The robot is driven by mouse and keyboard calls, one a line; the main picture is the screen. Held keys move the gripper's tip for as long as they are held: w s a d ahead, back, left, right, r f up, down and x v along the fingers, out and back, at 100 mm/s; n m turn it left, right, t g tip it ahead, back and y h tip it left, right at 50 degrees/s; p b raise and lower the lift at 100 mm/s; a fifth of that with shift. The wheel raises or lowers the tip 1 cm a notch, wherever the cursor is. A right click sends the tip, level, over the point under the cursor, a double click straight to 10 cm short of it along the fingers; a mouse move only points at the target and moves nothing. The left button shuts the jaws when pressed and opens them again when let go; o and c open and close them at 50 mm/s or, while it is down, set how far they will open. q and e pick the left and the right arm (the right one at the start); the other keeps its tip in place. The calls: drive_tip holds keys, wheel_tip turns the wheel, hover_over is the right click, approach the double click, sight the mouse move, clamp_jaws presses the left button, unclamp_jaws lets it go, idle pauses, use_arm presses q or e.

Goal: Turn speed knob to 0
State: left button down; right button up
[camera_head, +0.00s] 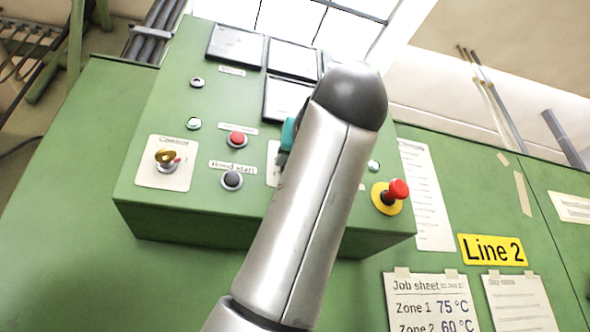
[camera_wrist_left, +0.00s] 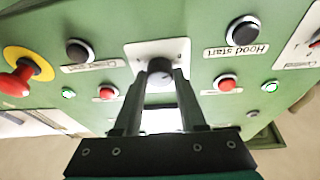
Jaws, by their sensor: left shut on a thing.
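The speed knob (camera_wrist_left: 159,68) is a dark round knob on a white plate (camera_wrist_left: 136,51) in the left wrist view. No readable scale or number shows on the plate there, so I cannot tell the setting. My left gripper (camera_wrist_left: 158,79) has one finger on each side of the knob and is shut on it. In the head view my left arm covers the knob. Only a teal part of the gripper (camera_head: 287,135) and a sliver of the white plate (camera_head: 273,163) show beside the arm. My right gripper is in neither view.
Close to the knob on the green panel are a red button (camera_head: 237,138), the black Hood start button (camera_head: 232,180) and a keyed Control switch (camera_head: 167,158). A red emergency stop (camera_head: 398,190) sticks out at the right.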

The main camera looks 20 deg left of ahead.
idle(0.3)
use_arm(q)
drive_tip(key=shift+c, duration=2.3)
unclamp_jaws()
drive_tip(key=b+v, duration=0.3)
drive_tip(key=v, duration=0.9)
drive_tip(key=shift+w, duration=0.15)
